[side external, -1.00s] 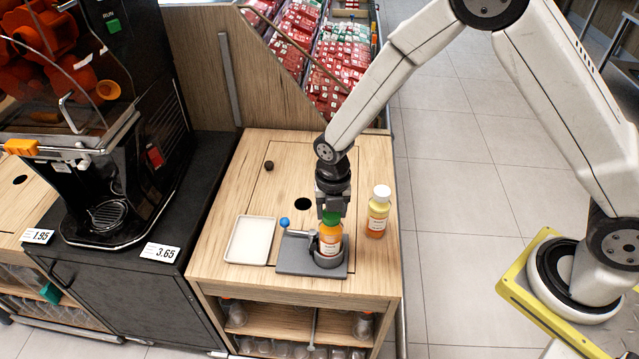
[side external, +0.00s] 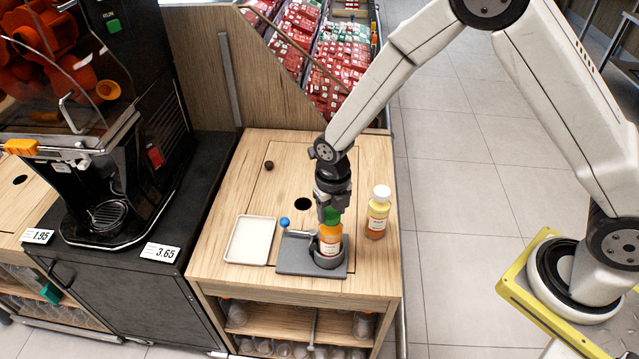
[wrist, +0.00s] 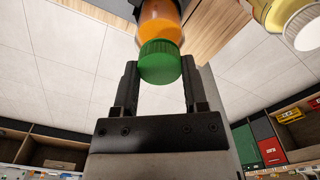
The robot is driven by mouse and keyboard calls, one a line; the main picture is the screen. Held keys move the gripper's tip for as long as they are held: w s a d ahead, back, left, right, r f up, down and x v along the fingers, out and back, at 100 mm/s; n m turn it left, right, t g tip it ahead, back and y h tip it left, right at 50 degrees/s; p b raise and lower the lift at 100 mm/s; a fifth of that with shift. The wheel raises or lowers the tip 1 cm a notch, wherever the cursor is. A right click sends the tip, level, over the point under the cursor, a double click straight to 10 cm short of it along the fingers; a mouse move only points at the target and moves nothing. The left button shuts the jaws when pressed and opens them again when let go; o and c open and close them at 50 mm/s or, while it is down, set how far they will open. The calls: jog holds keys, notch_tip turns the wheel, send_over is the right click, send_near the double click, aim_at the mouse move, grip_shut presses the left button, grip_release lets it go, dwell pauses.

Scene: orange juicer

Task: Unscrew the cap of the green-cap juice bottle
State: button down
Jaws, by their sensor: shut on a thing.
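The green-cap bottle (side external: 330,244) holds orange juice and stands upright in a round holder on a grey fixture (side external: 296,262). My gripper (side external: 332,211) points down from above and is shut on the green cap (side external: 333,216). In the wrist view the two fingers of my gripper (wrist: 160,72) flank the ribbed green cap (wrist: 160,62), and the orange bottle (wrist: 160,25) shows beyond it. The cap is in line with the bottle; whether its thread is loose cannot be seen. The holder hides the bottle's lower part.
A white-cap bottle (side external: 378,212) stands close to the right of the fixture. A blue-knobbed lever (side external: 285,222) is on the fixture's left. An empty white tray (side external: 249,241) lies further left. A round hole (side external: 303,204) and a small dark ball (side external: 269,165) are behind on the wooden counter.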

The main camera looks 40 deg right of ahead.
aim_at(331, 213)
jog(key=shift+c, duration=0.2)
grip_release()
jog(key=shift+o, duration=0.2)
jog(key=shift+r, duration=0.15)
jog(key=shift+r, duration=1.65)
jog(key=m, duration=0.3)
jog(key=shift+m, duration=1.1)
